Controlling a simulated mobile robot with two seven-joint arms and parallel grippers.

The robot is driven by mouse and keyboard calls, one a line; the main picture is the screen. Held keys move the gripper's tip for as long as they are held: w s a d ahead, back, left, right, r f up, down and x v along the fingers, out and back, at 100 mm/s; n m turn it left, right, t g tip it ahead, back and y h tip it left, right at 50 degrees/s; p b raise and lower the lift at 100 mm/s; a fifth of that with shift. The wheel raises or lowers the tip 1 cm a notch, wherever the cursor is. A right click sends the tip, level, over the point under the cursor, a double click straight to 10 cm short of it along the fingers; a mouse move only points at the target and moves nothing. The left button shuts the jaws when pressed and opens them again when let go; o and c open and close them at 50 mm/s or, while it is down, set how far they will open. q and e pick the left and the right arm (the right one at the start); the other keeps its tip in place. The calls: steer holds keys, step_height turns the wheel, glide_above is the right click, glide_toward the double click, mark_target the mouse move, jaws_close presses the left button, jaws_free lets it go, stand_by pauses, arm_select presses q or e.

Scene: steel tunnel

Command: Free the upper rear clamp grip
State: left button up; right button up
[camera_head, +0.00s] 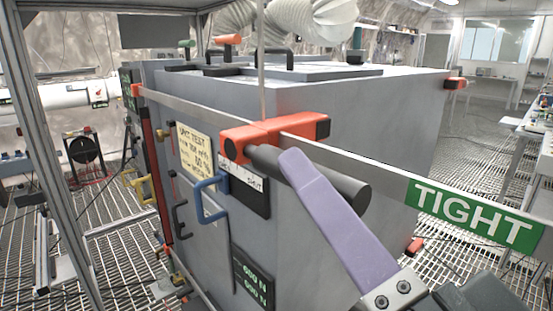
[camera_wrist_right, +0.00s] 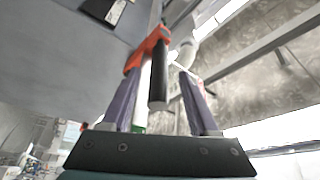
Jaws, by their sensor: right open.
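A red-orange clamp (camera_head: 270,137) sits at the near upper corner of the big grey box. Its black cylindrical grip (camera_head: 335,178) sticks out toward me, and it also shows in the right wrist view (camera_wrist_right: 158,80). My right gripper (camera_wrist_right: 160,88) is open, with its two purple fingers on either side of the grip and a visible gap on each side. In the head view one purple finger (camera_head: 325,205) crosses in front of the grip; the other finger is hidden. A green TIGHT label (camera_head: 475,213) is on the flat strip running right from the clamp. My left gripper is out of view.
The grey box (camera_head: 370,120) fills the middle. A blue handle (camera_head: 210,200), a yellow note (camera_head: 195,150) and a dark display (camera_head: 252,280) are on its near-left face. Another red-orange clamp (camera_head: 455,83) is at the far right corner. A metal post (camera_head: 50,150) stands left.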

steer(key=shift+x, duration=1.75)
jaws_close()
steer(key=shift+d+p, duration=0.1)
steer(key=shift+p, duration=0.2)
